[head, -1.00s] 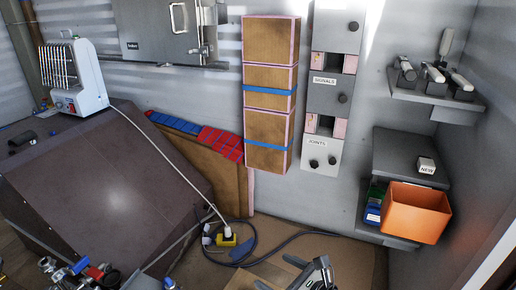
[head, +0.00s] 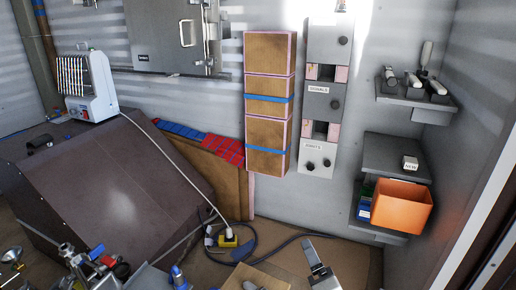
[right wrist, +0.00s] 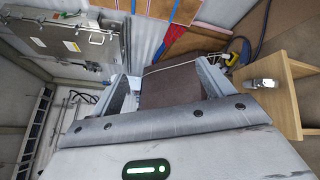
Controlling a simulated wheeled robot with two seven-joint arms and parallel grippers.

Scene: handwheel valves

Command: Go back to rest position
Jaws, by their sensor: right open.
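My right gripper (right wrist: 163,70) shows in the right wrist view with its two grey fingers spread apart. Nothing is between the fingertips close by; the brown sloping bench (right wrist: 172,85) shows behind the gap. In the head view the same bench (head: 110,190) fills the left side. Which of the grey metal parts along the bottom of the head view belong to my right gripper is hard to tell. My left gripper shows in neither view.
Metal fittings (head: 90,262) with red and blue parts crowd the lower left. An orange bin (head: 402,207) sits on the right shelf. A wooden box (right wrist: 290,90) stands right of my gripper.

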